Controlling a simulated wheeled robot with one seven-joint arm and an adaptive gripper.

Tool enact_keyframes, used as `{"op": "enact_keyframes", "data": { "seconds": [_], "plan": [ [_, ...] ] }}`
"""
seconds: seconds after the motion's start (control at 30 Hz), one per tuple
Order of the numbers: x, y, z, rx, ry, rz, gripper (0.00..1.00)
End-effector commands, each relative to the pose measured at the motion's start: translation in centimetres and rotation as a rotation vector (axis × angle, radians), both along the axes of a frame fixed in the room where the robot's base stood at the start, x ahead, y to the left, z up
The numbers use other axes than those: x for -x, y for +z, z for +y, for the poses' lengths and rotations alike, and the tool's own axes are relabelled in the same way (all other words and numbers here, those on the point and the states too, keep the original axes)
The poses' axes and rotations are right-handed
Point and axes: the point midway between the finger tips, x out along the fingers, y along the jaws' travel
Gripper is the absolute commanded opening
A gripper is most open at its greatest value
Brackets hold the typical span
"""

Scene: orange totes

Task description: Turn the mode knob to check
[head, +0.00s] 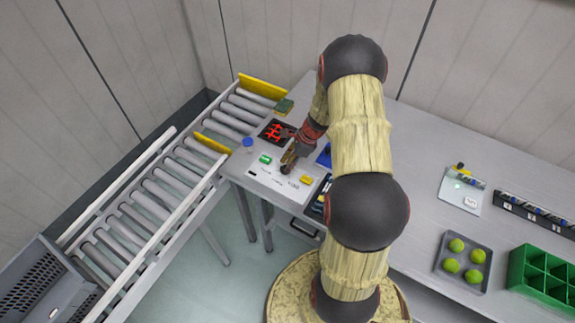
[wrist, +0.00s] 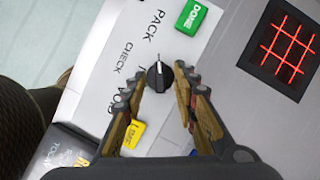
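The black mode knob (wrist: 158,77) sits on a white panel (wrist: 92,92) in the wrist view. Its pale pointer line faces the top of the picture, nearer the word PACK than CHECK, which lies to its upper left. A partly hidden word and VOID lie further down. My gripper (wrist: 160,75) is open, one finger on each side of the knob, with visible gaps; contact cannot be told. In the head view my gripper (head: 288,165) is low over the panel (head: 266,180) and hides most of the knob.
A green DONE button (wrist: 192,17) and a yellow button (wrist: 133,133) are close to the knob. A dark pad with a red grid (wrist: 285,48) lies to the right. A roller conveyor (head: 165,187) stands left; a tray of green balls (head: 483,248) and a green crate (head: 517,265) stand right.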

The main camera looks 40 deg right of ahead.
Motion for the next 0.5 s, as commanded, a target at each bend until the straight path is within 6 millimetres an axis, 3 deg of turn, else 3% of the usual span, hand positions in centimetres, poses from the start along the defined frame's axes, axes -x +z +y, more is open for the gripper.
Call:
{"op": "enact_keyframes", "data": {
  "seconds": [0.33,0.5],
  "plan": [
    [-0.12,-0.36,0.14,0.000,0.000,0.000,0.28],
    [-0.12,-0.34,0.12,0.001,0.000,-0.001,0.19]
  ]
}}
